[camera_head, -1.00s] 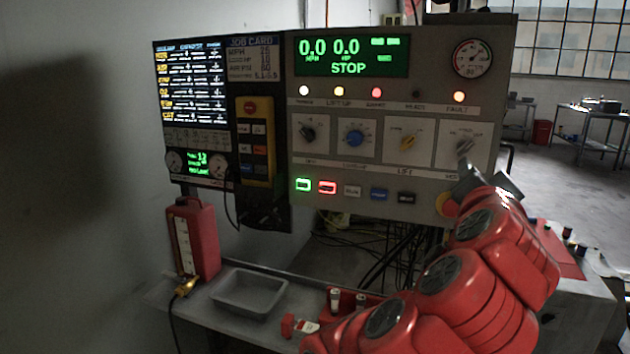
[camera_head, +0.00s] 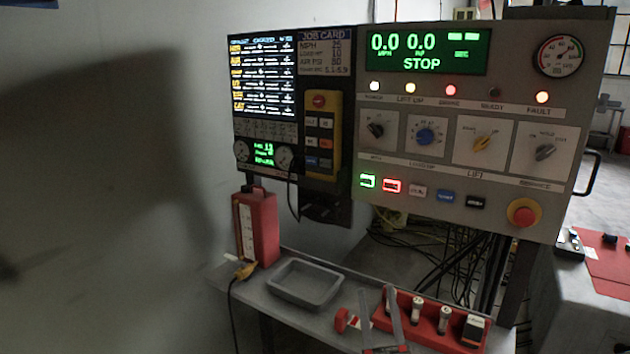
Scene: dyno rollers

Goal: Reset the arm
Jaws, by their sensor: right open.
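My right gripper (camera_head: 378,302) is low in the head view, at the bottom edge. Its two grey fingers point up and stand apart, with nothing seen between them. It shows in front of the shelf, by a red holder (camera_head: 432,322) with several small items in it. Most of my right arm is out of the picture. My left gripper is not in view. The control panel (camera_head: 400,225) stands behind, with its display reading 0.0, 0.0 and STOP. Its knobs and red stop button (camera_head: 524,212) are unobstructed.
A grey tray (camera_head: 304,284) lies on the shelf, left of my gripper. A red container (camera_head: 258,225) stands at the shelf's left, with a yellow fitting (camera_head: 245,270) beside it. Cables (camera_head: 450,265) hang under the panel. A bench with a red mat (camera_head: 605,265) is at right.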

